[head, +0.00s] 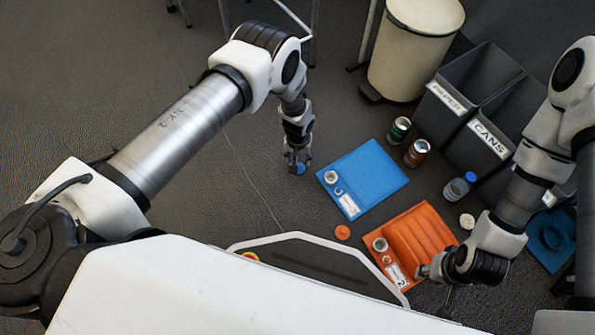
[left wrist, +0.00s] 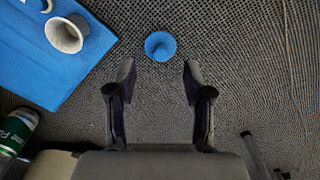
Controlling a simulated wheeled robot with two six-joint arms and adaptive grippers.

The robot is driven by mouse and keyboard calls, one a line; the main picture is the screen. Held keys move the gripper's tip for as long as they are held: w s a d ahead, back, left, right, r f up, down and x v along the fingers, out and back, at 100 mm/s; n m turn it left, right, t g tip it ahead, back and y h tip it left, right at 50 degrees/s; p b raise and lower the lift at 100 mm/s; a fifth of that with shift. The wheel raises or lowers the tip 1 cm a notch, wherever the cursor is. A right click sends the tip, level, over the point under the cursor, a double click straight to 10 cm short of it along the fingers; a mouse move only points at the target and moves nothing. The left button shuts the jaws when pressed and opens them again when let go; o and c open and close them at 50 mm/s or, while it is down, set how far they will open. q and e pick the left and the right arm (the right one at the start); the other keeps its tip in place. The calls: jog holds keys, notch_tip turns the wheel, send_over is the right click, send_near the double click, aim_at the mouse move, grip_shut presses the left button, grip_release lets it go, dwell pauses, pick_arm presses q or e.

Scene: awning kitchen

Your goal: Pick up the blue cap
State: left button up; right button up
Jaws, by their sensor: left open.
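The small round blue cap (head: 300,168) lies on the dark floor left of the blue mat. It also shows in the left wrist view (left wrist: 160,46), near the top middle. My left gripper (head: 296,160) points down over the cap, its fingers apart and empty. In the left wrist view, the cap appears just beyond the fingertips (left wrist: 160,78), centred between them, and no contact shows. My right gripper (head: 427,269) is at the orange mat's right front edge; its finger opening is too small to read.
The blue mat (head: 375,175) and orange mat (head: 420,232) hold cups and labels. Cans (head: 398,130), a blue-topped bottle (head: 456,190), an orange disc (head: 342,232) and a white disc (head: 467,221) are nearby. Dark bins (head: 450,105) and a cream bin (head: 410,55) stand behind. Floor left is clear.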

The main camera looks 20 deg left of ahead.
pick_arm(q)
jog(key=f+b, duration=0.1)
jog(key=f, duration=0.1)
jog(key=f+b, duration=0.1)
jog(key=f, duration=0.1)
jog(key=f+b, duration=0.2)
jog(key=shift+w+a+f, duration=0.1)
jog(key=shift+w+f, duration=0.1)
jog(key=shift+w, duration=0.15)
jog(key=shift+r, duration=0.2)
jog(key=c, duration=0.8)
jog(key=shift+c, duration=0.2)
